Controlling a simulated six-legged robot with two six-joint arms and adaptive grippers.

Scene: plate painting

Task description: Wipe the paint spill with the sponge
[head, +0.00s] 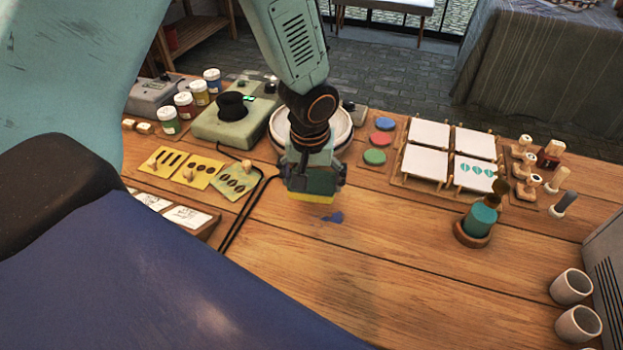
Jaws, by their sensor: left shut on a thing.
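My left gripper (313,182) comes down from the top of the head view and is shut on a sponge (311,196) with a yellow lower edge and a greenish upper part. The sponge is just behind and left of the paint spill (333,217), a small blue patch on the wooden table (330,275). I cannot tell whether the sponge touches the table. My right gripper is not in view.
Behind the gripper stand a round white dish (339,134) and a grey-green device (215,128). Yellow stencil cards (198,170) lie left, beside dark cables (240,220). The front middle of the table is clear.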

